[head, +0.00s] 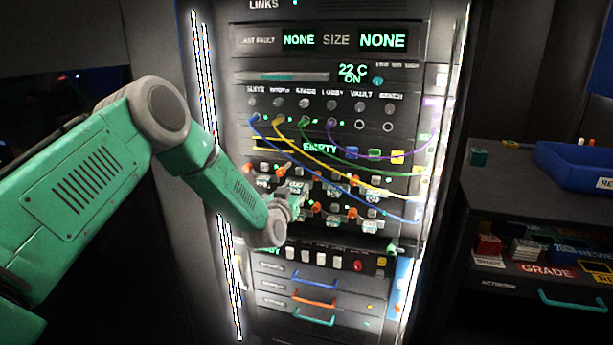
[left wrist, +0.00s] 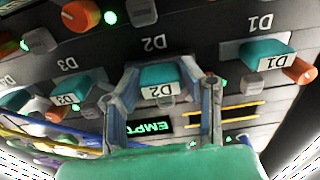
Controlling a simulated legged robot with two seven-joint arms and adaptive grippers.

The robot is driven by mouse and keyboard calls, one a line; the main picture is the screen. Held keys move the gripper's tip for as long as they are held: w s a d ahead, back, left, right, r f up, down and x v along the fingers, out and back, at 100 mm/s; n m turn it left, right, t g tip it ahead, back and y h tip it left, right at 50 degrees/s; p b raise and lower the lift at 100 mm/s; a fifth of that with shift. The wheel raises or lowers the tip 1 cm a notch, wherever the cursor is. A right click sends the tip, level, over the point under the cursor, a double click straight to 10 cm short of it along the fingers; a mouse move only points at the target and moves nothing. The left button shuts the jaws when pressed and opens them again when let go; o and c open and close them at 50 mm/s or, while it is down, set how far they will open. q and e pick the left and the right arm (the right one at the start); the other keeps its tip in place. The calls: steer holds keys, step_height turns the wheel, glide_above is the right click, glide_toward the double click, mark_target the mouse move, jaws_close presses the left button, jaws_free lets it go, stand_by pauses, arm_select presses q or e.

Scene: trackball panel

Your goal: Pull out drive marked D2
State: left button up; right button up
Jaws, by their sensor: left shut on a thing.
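The drive marked D2 (left wrist: 158,77) has a teal handle with a white label and shows upside down in the middle of the left wrist view. My left gripper (left wrist: 170,88) has one finger on each side of this handle and is shut on it. In the head view my left gripper (head: 293,203) is at the rack's drive rows and hides much of the drive there. D1 (left wrist: 265,57) is to the right and D3 (left wrist: 78,88) to the left in the left wrist view. I cannot tell whether D2 sticks out. My right gripper is not in view.
Blue, yellow, green and purple cables (head: 286,142) hang across the rack front near my gripper. Orange knobs (left wrist: 81,15) and grey latches stand close to the handles. A blue tray (head: 572,172) stands on the dark bench (head: 510,200) at right.

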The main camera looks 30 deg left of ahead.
arm_select(q)
steer(key=shift+p+v, duration=1.5)
steer(key=shift+v, duration=1.9)
steer(key=p+v, duration=0.2)
steer(key=v, duration=0.6)
steer(key=shift+p, duration=0.3)
steer(key=shift+a, duration=0.1)
